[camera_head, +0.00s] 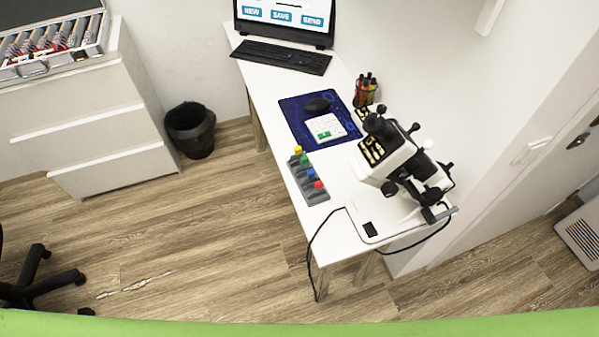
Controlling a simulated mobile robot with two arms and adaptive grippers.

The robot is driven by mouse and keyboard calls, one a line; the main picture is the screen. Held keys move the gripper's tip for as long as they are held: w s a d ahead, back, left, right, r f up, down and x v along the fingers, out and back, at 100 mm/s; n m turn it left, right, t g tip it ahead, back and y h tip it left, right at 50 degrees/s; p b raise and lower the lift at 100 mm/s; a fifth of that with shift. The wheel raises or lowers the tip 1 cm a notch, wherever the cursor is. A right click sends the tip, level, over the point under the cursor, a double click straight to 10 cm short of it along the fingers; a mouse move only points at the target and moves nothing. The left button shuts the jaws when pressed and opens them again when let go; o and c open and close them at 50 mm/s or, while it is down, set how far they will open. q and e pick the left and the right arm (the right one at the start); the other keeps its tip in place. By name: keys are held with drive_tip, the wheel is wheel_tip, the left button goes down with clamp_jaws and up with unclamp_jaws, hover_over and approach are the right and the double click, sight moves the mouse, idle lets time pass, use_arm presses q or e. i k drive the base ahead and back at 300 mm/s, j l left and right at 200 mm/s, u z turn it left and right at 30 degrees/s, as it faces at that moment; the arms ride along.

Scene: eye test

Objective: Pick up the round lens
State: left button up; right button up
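I cannot single out a round lens in this view. An open silver case (38,68) stands on the white drawer cabinet at the upper left. It holds rows of small, closely packed items (45,38) with red and pale parts, too small to tell apart. The case is cut off by the left edge of the picture. Neither of my grippers is in view.
A white desk (330,184) carries a laptop (285,30), a blue mat (290,110), a grey rack (307,182) with coloured knobs and a black-and-white optical instrument (395,160). A black bin (190,130) stands between cabinet (90,137) and desk. Open wooden floor (200,235) lies in front.

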sight(298, 152)
drive_tip(key=k+z, duration=0.1)
drive_tip(key=z, duration=1.45)
drive_tip(key=j+z, duration=0.2)
drive_tip(key=j, duration=0.25)
drive_tip(key=k+j+z, duration=0.15)
drive_tip(key=j, duration=0.3)
drive_tip(key=j+z, duration=0.2)
drive_tip(key=j, duration=0.25)
drive_tip(key=k+j+z, duration=0.15)
drive_tip(key=j, duration=0.25)
drive_tip(key=k+j+z, duration=0.2)
drive_tip(key=j, duration=0.2)
